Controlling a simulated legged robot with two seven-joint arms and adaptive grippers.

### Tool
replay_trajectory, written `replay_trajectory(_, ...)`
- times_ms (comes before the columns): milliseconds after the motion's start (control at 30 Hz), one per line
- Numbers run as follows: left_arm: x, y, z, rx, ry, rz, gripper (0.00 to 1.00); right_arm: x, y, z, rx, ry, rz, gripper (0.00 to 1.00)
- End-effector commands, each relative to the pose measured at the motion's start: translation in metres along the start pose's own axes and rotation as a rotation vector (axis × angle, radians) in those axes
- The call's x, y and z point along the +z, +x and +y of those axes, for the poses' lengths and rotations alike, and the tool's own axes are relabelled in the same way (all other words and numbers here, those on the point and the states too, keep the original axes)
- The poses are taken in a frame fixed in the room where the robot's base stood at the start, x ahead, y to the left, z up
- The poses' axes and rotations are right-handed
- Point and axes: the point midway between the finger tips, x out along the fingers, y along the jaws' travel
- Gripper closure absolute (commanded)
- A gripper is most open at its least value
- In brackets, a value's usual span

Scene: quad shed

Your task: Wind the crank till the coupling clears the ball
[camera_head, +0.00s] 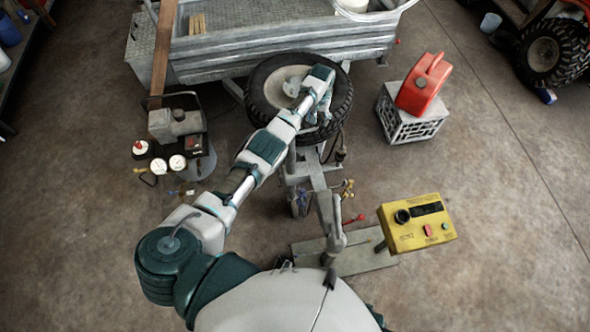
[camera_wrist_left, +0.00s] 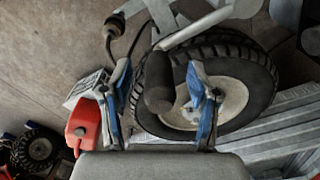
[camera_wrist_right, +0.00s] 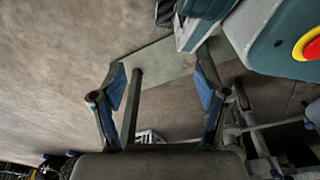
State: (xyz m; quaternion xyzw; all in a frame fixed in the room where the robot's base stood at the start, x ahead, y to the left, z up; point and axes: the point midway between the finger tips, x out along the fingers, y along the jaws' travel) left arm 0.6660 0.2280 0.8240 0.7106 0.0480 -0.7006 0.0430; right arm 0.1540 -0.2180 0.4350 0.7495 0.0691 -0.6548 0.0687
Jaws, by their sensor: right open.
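The crank's dark cylindrical grip (camera_wrist_left: 160,88) shows in the left wrist view between the fingers of my left gripper (camera_wrist_left: 163,110), with gaps on both sides. That gripper (camera_head: 322,108) is open, over the spare wheel in the head view, where it hides the grip. The trailer's grey drawbar (camera_head: 318,180) runs down toward my body. The coupling (camera_head: 336,240) is at its near end, close to a red lever; I cannot make out the ball under it. My right gripper (camera_wrist_right: 163,92) is open over the floor, with a grey bar (camera_wrist_right: 132,108) between its fingers in view.
The spare wheel (camera_head: 258,92) stands before the trailer (camera_head: 270,48). A yellow control box (camera_head: 417,224) stands right of the coupling. A red fuel can (camera_head: 424,84) sits on a grey crate (camera_head: 400,124).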

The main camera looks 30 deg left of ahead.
Motion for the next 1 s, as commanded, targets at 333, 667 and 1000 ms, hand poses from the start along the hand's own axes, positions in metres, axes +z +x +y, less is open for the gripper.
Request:
replay_trajectory(333,0.001,-0.004,0.001,0.002,0.0,-0.001,0.38,-0.001,-0.002,0.0,0.0,0.0,0.006,0.26)
replay_trajectory(667,0.0,-0.023,0.001,0.002,0.001,-0.001,0.38,0.039,0.015,-0.002,-0.002,-0.006,-0.019,0.26)
replay_trajectory(1000,0.0,-0.039,0.001,0.002,0.001,-0.001,0.38,0.074,0.023,-0.002,-0.002,-0.011,-0.034,0.26)
